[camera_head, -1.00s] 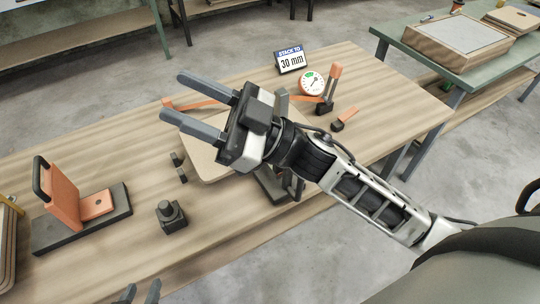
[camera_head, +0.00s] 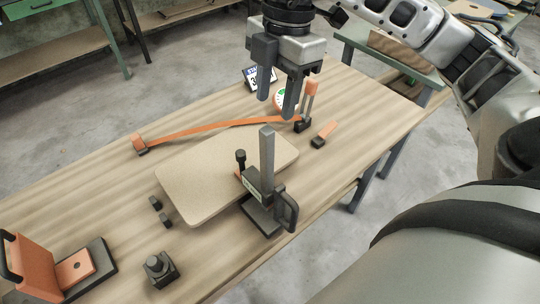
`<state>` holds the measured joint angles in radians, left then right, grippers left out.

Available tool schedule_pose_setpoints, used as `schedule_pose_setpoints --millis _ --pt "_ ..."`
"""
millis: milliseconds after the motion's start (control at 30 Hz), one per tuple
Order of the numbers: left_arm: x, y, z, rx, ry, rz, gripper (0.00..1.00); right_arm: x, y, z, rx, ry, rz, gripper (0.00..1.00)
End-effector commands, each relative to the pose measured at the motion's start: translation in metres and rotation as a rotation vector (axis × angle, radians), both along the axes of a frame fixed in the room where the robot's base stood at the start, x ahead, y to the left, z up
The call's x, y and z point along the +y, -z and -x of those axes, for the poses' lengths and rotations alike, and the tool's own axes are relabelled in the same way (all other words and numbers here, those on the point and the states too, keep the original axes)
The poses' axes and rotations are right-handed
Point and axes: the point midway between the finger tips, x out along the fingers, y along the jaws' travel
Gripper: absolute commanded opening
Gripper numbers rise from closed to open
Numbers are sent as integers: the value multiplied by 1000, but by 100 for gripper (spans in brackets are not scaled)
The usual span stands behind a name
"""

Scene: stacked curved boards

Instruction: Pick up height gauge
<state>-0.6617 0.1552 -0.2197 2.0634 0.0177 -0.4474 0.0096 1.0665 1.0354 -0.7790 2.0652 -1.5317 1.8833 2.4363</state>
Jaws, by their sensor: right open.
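The height gauge (camera_head: 267,160) looks to be the upright grey column with a black base and a black loop handle, at the front edge of the table beside a tan curved board (camera_head: 190,196). It stands upright and nothing holds it. My right gripper (camera_head: 276,106) points down with its two fingers apart and empty, above and beyond the gauge in the picture. It partly hides a round dial (camera_head: 280,97) and a small sign (camera_head: 252,82). My left gripper is not in view.
An orange strip (camera_head: 215,128) arches across the table behind the board. An orange-handled tool (camera_head: 325,132) lies at the right. An orange angled stand (camera_head: 48,265) and a black block (camera_head: 160,268) are at the front left. The wooden table (camera_head: 70,205) is bare at left.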

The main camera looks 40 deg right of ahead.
Motion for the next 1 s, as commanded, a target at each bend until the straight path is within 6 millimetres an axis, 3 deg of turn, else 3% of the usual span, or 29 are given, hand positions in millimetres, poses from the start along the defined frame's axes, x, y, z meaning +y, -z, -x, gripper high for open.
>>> schedule_pose_setpoints --millis 100,233,467,800,1000 --pt "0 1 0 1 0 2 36 4 27 1 5 -1 -1 46" --pt "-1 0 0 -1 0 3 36 7 46 1 2 -2 -3 46" --pt "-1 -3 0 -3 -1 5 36 10 62 0 0 -3 -3 46" --pt "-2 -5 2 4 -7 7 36 16 106 -2 1 -4 -5 46" --pt "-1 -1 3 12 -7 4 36 17 109 -2 -1 -4 -4 46"
